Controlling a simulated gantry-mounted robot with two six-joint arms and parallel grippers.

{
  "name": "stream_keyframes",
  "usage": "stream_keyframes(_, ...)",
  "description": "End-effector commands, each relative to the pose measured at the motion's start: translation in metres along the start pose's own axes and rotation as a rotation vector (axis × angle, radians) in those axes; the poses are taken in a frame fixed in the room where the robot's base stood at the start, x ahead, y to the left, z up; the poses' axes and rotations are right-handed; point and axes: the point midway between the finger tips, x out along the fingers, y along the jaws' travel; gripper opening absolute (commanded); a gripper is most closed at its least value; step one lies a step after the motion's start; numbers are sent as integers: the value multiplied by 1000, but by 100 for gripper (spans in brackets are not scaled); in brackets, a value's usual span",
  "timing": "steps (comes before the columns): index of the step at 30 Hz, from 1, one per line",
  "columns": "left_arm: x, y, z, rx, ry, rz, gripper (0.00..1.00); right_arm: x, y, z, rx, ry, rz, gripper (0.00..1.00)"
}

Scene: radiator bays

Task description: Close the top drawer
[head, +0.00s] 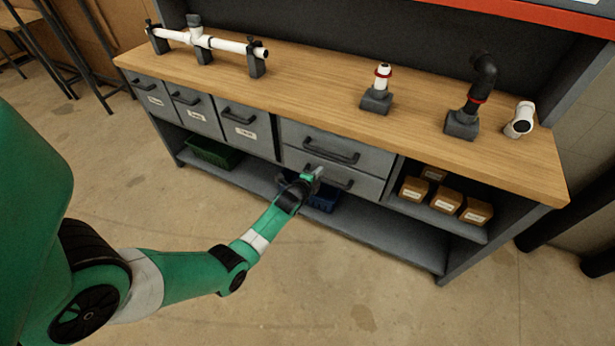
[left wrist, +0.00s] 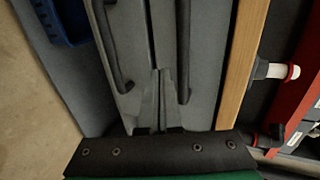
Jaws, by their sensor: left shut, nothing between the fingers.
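The top drawer (head: 300,135) is the upper of two wide grey drawers under the wooden worktop, with a dark bar handle (head: 332,150). It looks about flush with the drawer fronts around it; a small gap is hard to judge. The bottom drawer (head: 296,158) is just below, with its own handle partly behind my gripper. My left gripper (head: 316,171) is shut and empty in front of the lower drawer. In the left wrist view, its fingertips (left wrist: 161,72) point near the seam between both drawers, beside the top drawer's handle (left wrist: 184,60). Contact cannot be told. My right gripper is out of view.
The worktop (head: 300,90) carries a white pipe assembly (head: 205,41) and several pipe fittings on stands. Three smaller drawers are at left. A blue bin (head: 323,202) and a green bin (head: 212,152) are on the lower shelf. Cardboard boxes (head: 446,201) fill the right bay.

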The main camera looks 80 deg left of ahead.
Motion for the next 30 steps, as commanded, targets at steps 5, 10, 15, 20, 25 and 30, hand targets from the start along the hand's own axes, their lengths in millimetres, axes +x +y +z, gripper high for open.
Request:
stream_keyframes(5, -54, -9, 0, 1, 0, 0, 0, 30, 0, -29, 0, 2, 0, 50)
stream_keyframes(10, -81, -6, 0, 0, 1, -2, 0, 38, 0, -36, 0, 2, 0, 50)
stream_keyframes(15, -90, -4, 0, 1, 1, -4, 0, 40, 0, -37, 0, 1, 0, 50)
stream_keyframes(20, -89, -3, 0, 1, 1, -4, 0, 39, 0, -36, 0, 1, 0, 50)
stream_keyframes(25, -89, -4, 0, 0, 1, -4, 0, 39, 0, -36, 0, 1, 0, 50)
stream_keyframes(30, -87, -17, -30, 19, 56, -27, 0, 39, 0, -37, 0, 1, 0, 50)
